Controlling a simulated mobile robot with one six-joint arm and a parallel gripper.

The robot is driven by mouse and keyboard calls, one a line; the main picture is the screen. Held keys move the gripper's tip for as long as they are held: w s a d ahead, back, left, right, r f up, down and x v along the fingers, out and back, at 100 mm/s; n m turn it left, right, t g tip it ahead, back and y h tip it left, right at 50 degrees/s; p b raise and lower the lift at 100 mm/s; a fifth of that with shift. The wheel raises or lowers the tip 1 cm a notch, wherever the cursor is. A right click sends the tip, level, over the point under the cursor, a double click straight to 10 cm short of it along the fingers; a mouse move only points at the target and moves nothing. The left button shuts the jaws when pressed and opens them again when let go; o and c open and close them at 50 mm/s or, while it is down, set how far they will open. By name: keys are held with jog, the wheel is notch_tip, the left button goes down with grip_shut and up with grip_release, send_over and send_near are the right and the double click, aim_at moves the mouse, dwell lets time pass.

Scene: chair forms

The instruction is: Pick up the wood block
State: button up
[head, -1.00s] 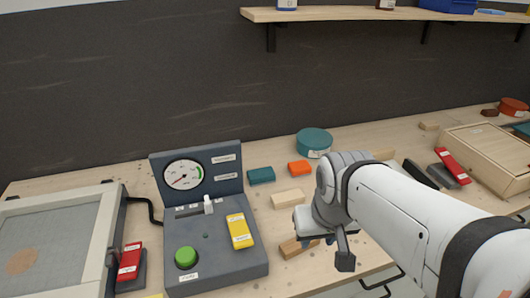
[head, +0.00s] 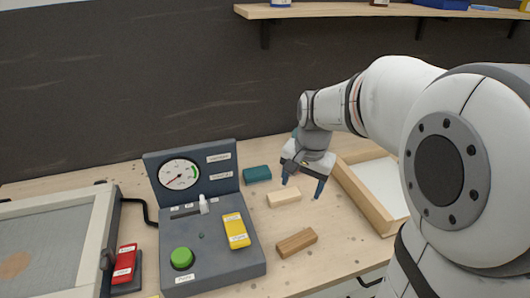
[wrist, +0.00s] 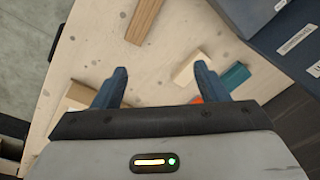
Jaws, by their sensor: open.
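A brown wood block (head: 297,242) lies flat on the table, right of the grey control panel; in the wrist view it shows at the top (wrist: 145,20). A paler, cream wood block (head: 284,198) lies behind it; it also shows in the wrist view (wrist: 186,68), close to the right finger. My gripper (head: 302,187) is open and empty, pointing down above the table, behind and above the brown block and close to the cream one.
A teal block (head: 257,174) lies behind the cream one. The control panel (head: 222,258) with gauge, green button and yellow piece stands left. A wooden tray (head: 362,198) is to the right, partly behind my arm. A shelf (head: 330,11) runs above. An orange piece (wrist: 197,100) is mostly hidden.

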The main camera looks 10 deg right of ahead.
jog(key=w+f+m, duration=0.4)
jog(key=w+f, duration=0.1)
jog(key=w, duration=0.4)
jog(key=m+g+y, duration=0.1)
jog(key=m+g, duration=0.1)
jog(key=m, duration=0.2)
send_over(284, 194)
jog(key=d, duration=0.1)
notch_tip(284, 194, down, 7)
jog(key=shift+w+r+b, duration=0.1)
jog(key=shift+b, duration=0.2)
jog(key=shift+w+f+m, duration=0.2)
jog(key=shift+f+m, duration=0.2)
jog(key=shift+f, duration=0.35)
jog(key=f, duration=0.4)
jog(key=f+p, duration=0.1)
jog(key=f, duration=0.2)
jog(key=shift+s+a, duration=0.3)
jog(key=shift+a, duration=0.1)
jog(key=c, duration=1.1)
